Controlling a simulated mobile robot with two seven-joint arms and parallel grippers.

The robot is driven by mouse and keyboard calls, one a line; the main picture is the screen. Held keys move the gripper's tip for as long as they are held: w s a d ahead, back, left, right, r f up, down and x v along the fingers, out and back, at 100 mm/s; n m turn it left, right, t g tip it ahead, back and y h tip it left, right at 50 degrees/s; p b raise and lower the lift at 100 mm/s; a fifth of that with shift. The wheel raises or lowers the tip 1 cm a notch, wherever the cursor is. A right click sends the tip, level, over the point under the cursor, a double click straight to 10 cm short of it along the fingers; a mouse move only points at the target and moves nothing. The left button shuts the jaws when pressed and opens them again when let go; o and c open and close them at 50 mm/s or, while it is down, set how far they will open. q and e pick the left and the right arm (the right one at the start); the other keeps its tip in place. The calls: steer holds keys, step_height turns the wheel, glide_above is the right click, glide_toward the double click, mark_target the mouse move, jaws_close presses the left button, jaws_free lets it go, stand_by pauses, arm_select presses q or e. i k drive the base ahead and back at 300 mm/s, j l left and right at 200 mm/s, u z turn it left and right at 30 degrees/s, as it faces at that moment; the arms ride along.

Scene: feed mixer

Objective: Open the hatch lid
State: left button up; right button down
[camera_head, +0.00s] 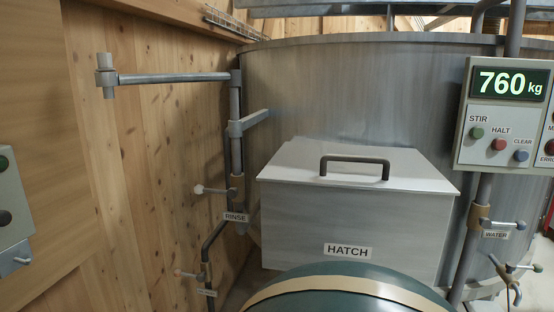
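The hatch (310,226) is a grey metal box on the front of the large round mixer tank, with a "HATCH" label on its front. Its lid (280,170) lies flat and closed on top. A dark bar handle (354,159) stands up from the middle of the lid. Neither of my grippers shows in the head view, and nothing touches the handle.
A control panel (463,150) reading 760 kg, with STIR, HALT and CLEAR buttons, stands right of the hatch. The rinse pipe (236,155) with valve levers stands left. A green rounded object with a tan band (345,285) is at the bottom front.

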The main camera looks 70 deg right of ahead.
mark_target(397, 169)
steer(key=z, duration=2.75)
